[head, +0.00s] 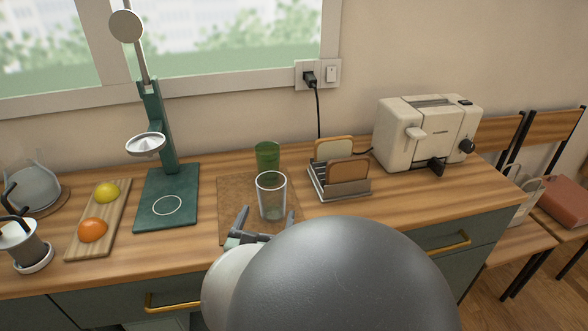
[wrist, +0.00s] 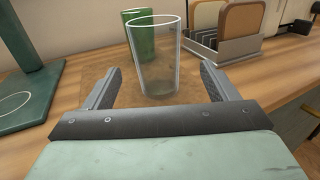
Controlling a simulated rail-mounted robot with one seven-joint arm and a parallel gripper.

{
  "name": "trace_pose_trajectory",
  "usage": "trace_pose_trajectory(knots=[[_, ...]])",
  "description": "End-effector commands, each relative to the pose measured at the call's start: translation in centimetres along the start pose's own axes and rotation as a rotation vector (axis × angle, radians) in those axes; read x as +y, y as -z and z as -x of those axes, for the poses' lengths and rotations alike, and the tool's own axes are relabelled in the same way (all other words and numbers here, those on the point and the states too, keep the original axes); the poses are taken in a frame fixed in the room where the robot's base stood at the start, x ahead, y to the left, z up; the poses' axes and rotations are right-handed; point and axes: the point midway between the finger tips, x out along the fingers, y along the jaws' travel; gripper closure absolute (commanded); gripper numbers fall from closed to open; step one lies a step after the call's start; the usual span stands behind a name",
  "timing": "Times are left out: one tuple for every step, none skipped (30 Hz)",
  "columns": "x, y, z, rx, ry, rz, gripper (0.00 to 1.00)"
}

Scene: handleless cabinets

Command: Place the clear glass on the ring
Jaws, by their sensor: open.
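The clear glass (head: 271,196) stands upright on a brown mat, in front of a green glass (head: 267,157). In the wrist view the clear glass (wrist: 155,62) stands just ahead of and between the spread fingers of my gripper (wrist: 160,88). My gripper, partly hidden behind my arm in the head view (head: 243,230), is open and empty. The ring (head: 167,205) is a thin white circle on the dark green base (head: 180,184) of a juicer press, left of the mat. The green base also shows at the left of the wrist view (wrist: 24,112).
A wooden board (head: 89,238) with a lemon and an orange lies left of the press. A rack (head: 341,188) with bread slices stands right of the glasses, and a toaster (head: 425,140) beyond it. The press column (head: 157,120) rises behind the ring.

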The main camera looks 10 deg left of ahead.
Motion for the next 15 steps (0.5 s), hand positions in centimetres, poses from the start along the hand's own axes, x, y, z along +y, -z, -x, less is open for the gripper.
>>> trace_pose_trajectory(knots=[[0.0, 0.1, -0.8, 0.000, 0.002, 0.001, 0.20], [0.0, 0.1, -1.2, 0.000, 0.002, 0.000, 0.20], [0.0, 0.1, -1.6, 0.000, 0.001, -0.001, 0.20], [0.0, 0.1, -1.8, 0.001, 0.000, -0.001, 0.20], [0.0, 0.1, -2.0, 0.001, 0.000, 0.000, 0.20], [0.0, 0.0, -2.2, 0.001, 0.000, 0.000, 0.20], [0.0, 0.0, -2.3, 0.001, 0.000, 0.000, 0.20], [0.0, 0.0, -2.5, 0.000, 0.000, 0.000, 0.20], [0.1, 0.0, -2.8, 0.000, 0.000, 0.000, 0.20], [0.2, 0.0, -3.2, 0.000, 0.000, 0.000, 0.20], [0.2, 0.0, -3.6, 0.000, 0.001, 0.000, 0.20], [0.3, -0.1, -4.2, -0.001, 0.001, 0.000, 0.20], [0.5, -0.1, -4.7, -0.001, 0.000, 0.000, 0.20], [0.5, -0.1, -5.2, -0.001, 0.001, 0.001, 0.20], [0.6, -0.1, -5.8, 0.000, 0.001, 0.001, 0.20]])
